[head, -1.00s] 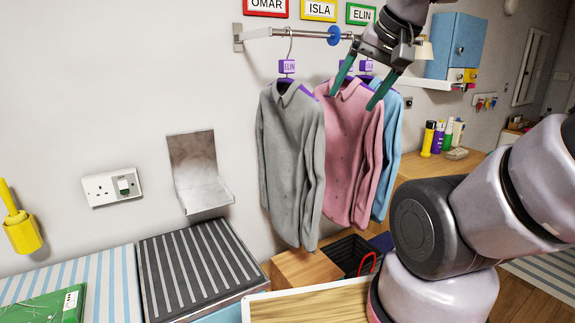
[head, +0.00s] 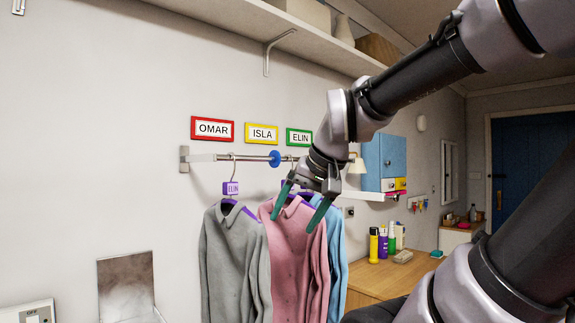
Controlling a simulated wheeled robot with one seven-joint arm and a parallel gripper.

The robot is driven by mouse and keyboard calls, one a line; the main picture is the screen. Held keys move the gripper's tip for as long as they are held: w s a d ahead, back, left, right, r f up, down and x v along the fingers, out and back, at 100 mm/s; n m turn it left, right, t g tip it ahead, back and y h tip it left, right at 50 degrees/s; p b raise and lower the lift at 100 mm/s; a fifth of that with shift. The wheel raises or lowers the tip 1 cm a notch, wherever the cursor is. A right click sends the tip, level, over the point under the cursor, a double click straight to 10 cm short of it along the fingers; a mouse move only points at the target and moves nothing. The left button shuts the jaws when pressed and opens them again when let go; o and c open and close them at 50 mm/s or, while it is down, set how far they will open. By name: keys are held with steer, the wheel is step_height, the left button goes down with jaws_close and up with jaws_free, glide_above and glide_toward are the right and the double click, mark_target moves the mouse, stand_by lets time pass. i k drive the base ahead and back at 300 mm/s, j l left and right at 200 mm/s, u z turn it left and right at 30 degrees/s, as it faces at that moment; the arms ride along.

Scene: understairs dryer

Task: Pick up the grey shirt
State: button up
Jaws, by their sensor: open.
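The grey shirt (head: 232,262) hangs on a purple hanger with a purple tag (head: 231,188) reading ELIN, at the left of the wall rail (head: 214,158). Its lower part is cut off by the picture's edge. My gripper (head: 293,214) is open, its two green fingers pointing down in front of the pink shirt (head: 289,265). It is to the right of the grey shirt and looks empty. The pink shirt hangs just right of the grey one, and a blue shirt (head: 337,262) hangs behind it. The fingers' exact distance from the pink shirt is unclear.
A blue disc (head: 275,158) sits on the rail between the grey and pink shirts' hangers. Name signs for OMAR (head: 213,129), ISLA (head: 263,134) and ELIN (head: 299,138) are above. A long shelf (head: 240,22) runs overhead. Bottles (head: 383,243) stand on the wooden counter (head: 380,279) at right.

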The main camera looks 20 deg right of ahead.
mark_target(235, 254)
steer(key=k+j, duration=0.1)
steer(key=j, duration=0.35)
steer(key=k+j, duration=0.1)
steer(key=j, duration=0.35)
steer(key=k+j, duration=0.1)
steer(key=j, duration=0.35)
